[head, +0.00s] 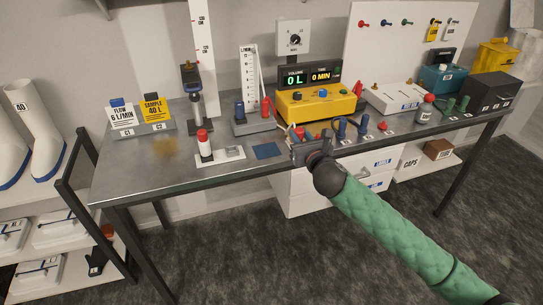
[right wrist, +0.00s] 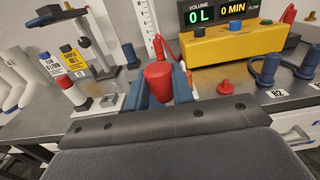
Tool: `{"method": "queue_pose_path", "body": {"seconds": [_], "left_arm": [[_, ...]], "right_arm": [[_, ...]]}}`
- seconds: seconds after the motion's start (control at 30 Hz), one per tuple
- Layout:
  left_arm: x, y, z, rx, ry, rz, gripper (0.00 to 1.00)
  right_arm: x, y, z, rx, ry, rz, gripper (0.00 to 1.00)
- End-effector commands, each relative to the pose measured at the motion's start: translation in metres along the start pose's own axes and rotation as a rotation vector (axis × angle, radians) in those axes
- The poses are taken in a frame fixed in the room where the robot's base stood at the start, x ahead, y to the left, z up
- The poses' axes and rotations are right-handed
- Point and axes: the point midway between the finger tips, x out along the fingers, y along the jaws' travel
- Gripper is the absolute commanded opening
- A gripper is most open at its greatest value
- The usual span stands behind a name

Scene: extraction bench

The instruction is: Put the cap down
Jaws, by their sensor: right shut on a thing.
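A red cap (right wrist: 158,78) sits between the blue fingers of my right gripper (right wrist: 162,88), which is shut on it, in the right wrist view. A white tube with a red top (head: 205,147) stands on a white plate (head: 222,158) to the left; the tube also shows in the right wrist view (right wrist: 74,93). My left gripper is not in view.
The grey bench top (head: 130,175) is clear at the front left. A yellow box (head: 318,106) with a display stands behind my gripper. Blue looped fittings (head: 341,130) and a small red piece (head: 382,127) stand to its right. White drawers (head: 300,190) are below.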

Motion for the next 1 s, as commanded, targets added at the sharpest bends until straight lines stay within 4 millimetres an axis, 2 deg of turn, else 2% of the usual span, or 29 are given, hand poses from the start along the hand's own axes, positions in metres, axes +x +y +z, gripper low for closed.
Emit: {"method": "queue_pose_path", "body": {"seconds": [0.17,0.73,1.0], "left_arm": [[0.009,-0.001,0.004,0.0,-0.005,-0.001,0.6],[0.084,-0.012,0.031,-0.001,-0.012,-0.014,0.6],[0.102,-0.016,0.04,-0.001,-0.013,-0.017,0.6]], "right_arm": [[0.009,0.009,-0.008,0.004,0.002,0.002,0.0],[0.077,0.054,-0.057,0.004,0.004,0.001,0.0],[0.094,0.064,-0.07,0.001,0.002,0.0,0.0]]}}
